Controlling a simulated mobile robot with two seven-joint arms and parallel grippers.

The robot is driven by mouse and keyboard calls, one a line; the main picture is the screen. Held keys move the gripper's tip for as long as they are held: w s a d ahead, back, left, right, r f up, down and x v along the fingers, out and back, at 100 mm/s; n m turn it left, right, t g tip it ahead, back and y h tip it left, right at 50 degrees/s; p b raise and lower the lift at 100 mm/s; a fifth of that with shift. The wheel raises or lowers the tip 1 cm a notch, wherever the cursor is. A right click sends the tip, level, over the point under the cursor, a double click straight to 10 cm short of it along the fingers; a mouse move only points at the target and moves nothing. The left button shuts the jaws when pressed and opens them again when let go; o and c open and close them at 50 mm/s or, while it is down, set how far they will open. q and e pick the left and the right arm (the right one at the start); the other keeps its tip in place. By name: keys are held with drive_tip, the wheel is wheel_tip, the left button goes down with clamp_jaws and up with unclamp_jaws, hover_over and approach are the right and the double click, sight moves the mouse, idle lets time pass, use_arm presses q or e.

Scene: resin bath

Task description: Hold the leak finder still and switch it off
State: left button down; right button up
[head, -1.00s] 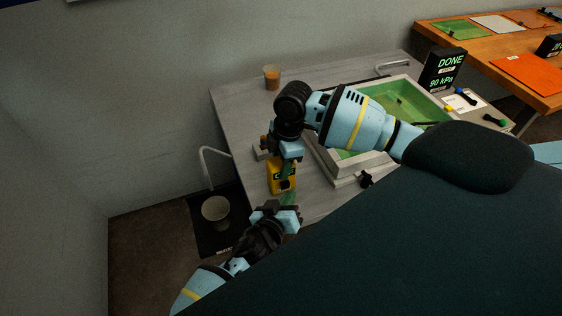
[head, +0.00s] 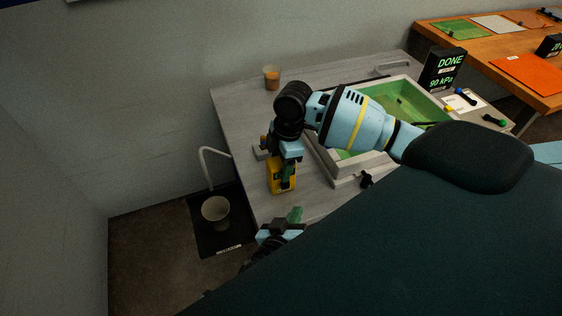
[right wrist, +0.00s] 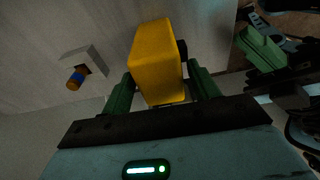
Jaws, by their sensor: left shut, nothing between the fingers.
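The leak finder (head: 282,178) is a yellow box with dark parts, near the front left of the grey bench. My right gripper (head: 287,160) comes down over it from above. In the right wrist view the yellow leak finder (right wrist: 157,62) sits between the two green fingers of my right gripper (right wrist: 163,88), which are closed on its sides. My left gripper (head: 294,215) is shut and empty, nearer to me than the leak finder and apart from it. Its green fingers also show at the right of the right wrist view (right wrist: 262,48). The switch cannot be made out.
A green-lined bath (head: 408,97) with a pale rim stands right of my right gripper. A grey holder (head: 261,153) is just left of it. A cup of amber liquid (head: 271,77) stands at the back. A pale bowl (head: 215,208) sits on a black mat at left. A display (head: 442,70) reads DONE.

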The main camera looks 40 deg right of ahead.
drive_tip(key=shift+o, duration=0.8)
wheel_tip(320, 180, up, 12)
drive_tip(key=d, duration=0.1)
drive_tip(key=shift+s+d, duration=0.25)
drive_tip(key=shift+d, duration=0.1)
drive_tip(key=shift+f, duration=0.1)
